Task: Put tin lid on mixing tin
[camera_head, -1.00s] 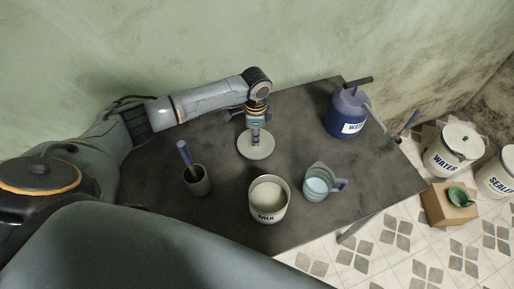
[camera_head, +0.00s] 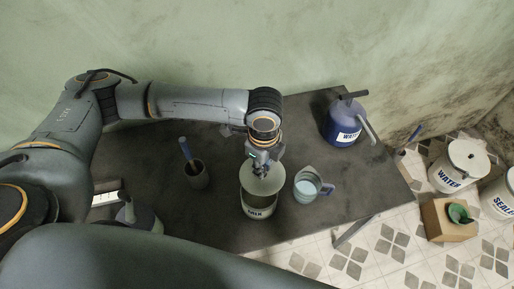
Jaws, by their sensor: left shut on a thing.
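The mixing tin (camera_head: 258,211), a pale can with dark lettering on its front, stands on the dark table. My left gripper (camera_head: 263,168) is over the tin, pointing down and shut on the grey round tin lid (camera_head: 264,185). The lid covers much of the tin's opening in this view. A dark part of the tin's inside shows below the lid's front edge. I cannot tell whether the lid touches the rim. My right gripper is not in view.
A measuring jug (camera_head: 306,187) with pale liquid stands close to the right of the tin. A cup with a blue-handled tool (camera_head: 197,176) stands to the left. A blue water jug (camera_head: 342,122) is at the back right. Buckets and a box stand on the floor at right.

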